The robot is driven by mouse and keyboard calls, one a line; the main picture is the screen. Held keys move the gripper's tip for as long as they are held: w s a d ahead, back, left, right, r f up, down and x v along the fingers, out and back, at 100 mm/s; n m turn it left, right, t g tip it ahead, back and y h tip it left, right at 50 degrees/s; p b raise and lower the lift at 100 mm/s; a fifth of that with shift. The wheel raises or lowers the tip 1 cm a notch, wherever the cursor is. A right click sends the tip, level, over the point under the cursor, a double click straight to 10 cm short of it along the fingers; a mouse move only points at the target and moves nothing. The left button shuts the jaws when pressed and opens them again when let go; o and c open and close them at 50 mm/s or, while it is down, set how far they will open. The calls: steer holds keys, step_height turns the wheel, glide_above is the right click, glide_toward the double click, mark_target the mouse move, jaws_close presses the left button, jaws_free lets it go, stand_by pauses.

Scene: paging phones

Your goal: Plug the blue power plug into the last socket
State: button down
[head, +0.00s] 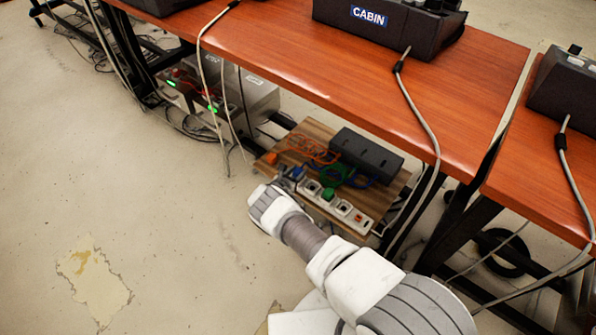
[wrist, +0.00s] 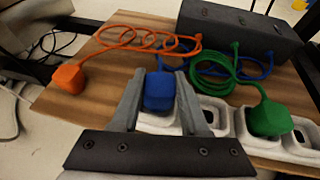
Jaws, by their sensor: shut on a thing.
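The blue power plug (wrist: 160,90) is between the two fingers of my gripper (wrist: 161,100), which is shut on it. In the head view the blue plug (head: 297,173) shows at the left end of the white socket strip (head: 352,216), just beyond my gripper. The strip (wrist: 222,118) runs to the right in the wrist view. My gripper hides the socket beneath the plug, so I cannot tell whether it is above the strip or touching it. A green plug (wrist: 270,118) sits on the strip farther right, with at least one empty socket between it and the blue plug.
An orange plug (wrist: 68,78) with a coiled cord lies on the wooden board (wrist: 110,62) at left. A black box (wrist: 240,36) stands behind the strip, with cords leading to it. The red-brown table (head: 430,90) overhangs the area, and grey cables hang from it.

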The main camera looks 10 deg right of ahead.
steer(key=shift+f, duration=0.3)
steer(key=shift+c, duration=1.7)
jaws_free()
steer(key=p+v, duration=0.8)
steer(key=v, duration=0.9)
steer(key=shift+s+a, duration=0.15)
steer(key=shift+a, duration=0.05)
